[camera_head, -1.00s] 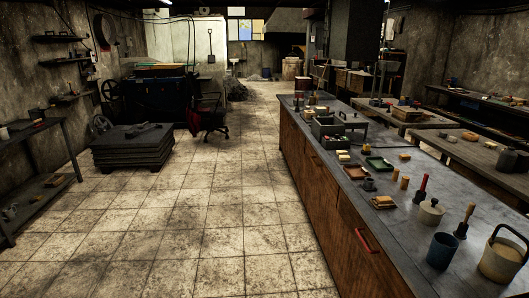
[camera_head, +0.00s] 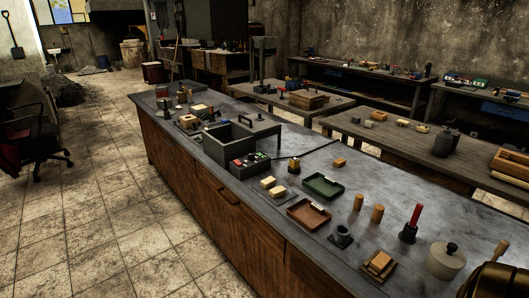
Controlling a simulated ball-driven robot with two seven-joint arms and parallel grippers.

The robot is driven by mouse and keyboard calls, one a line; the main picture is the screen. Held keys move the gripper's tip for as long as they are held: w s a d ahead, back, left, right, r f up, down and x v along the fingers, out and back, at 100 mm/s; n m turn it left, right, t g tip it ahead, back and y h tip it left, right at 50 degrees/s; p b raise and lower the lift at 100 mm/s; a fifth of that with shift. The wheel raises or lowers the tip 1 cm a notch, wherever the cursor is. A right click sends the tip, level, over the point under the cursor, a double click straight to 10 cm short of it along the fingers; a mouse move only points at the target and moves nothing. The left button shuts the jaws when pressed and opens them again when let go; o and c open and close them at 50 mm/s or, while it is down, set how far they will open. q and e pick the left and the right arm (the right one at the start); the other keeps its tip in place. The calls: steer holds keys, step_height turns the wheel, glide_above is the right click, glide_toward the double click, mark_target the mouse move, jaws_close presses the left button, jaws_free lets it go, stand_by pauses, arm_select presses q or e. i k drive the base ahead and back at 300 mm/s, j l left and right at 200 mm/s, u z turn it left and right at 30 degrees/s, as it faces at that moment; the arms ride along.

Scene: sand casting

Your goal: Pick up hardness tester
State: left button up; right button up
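I cannot tell for certain which object is the hardness tester. It may be among the small tools on the long grey-topped workbench (camera_head: 330,155). Candidates are a small dark and yellow device (camera_head: 293,166) mid-bench, a dark tool with a red handle (camera_head: 410,225) standing upright at the right, and a pale round pot-like piece with a dark knob (camera_head: 446,260) nearer to me. Neither of my grippers is clearly in view. A dark bronze rounded shape (camera_head: 500,282) is cut off at the bottom right corner, and I cannot tell what it is.
The bench holds a grey open box (camera_head: 228,145), a green tray (camera_head: 323,187), a brown tray (camera_head: 308,214) and wooden cylinders (camera_head: 377,213). Other tables (camera_head: 420,145) stand behind. A chair (camera_head: 38,140) is at left. Tiled floor (camera_head: 90,230) left of the bench is clear.

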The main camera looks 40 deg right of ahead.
mark_target(294, 162)
steer(key=i+z, duration=0.2)
steer(key=i, duration=0.4)
steer(key=i+j+z, duration=0.25)
steer(key=i, duration=0.3)
